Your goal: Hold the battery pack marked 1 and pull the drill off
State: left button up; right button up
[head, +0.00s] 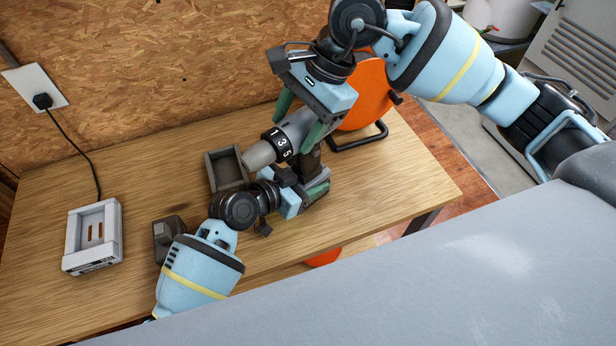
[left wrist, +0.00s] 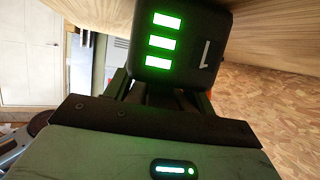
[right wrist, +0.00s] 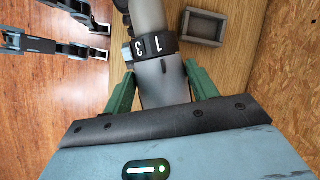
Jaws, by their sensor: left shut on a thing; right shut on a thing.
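The drill (head: 300,128) is grey and black, with a light grey chuck and a black numbered ring. It is above the table in the head view. My right gripper (head: 302,116) comes from above, its green fingers shut on either side of the drill body (right wrist: 163,82). The battery pack marked 1 (left wrist: 183,55) fills the top of the left wrist view, black with three lit green bars. My left gripper (head: 312,192) is low under the drill, shut on this pack. The pack is mostly hidden in the head view, and I cannot tell whether it is still joined to the handle.
A small grey open tray (head: 212,174) lies left of the drill. A dark block (head: 165,238) stands beside my left forearm. A white charger (head: 95,238) sits at the far left, its cable running to a wall outlet. An orange reel (head: 366,92) stands behind the drill. Bare table (head: 420,180) shows at right.

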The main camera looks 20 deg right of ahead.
pick_arm(q)
jog(key=shift+s+a+f, duration=0.15)
jog(key=shift+s+f, duration=0.05)
jog(key=shift+f, duration=0.45)
pick_arm(e)
jog(key=shift+w+a+r, duration=0.1)
jog(key=shift+w+r, duration=0.1)
jog(key=shift+r, duration=0.95)
pick_arm(q)
jog(key=shift+r, duration=0.15)
pick_arm(e)
jog(key=shift+r, duration=0.1)
grip_shut()
pick_arm(q)
jog(key=shift+w+r, duration=0.2)
jog(key=shift+r, duration=0.2)
pick_arm(e)
jog(key=shift+r, duration=0.1)
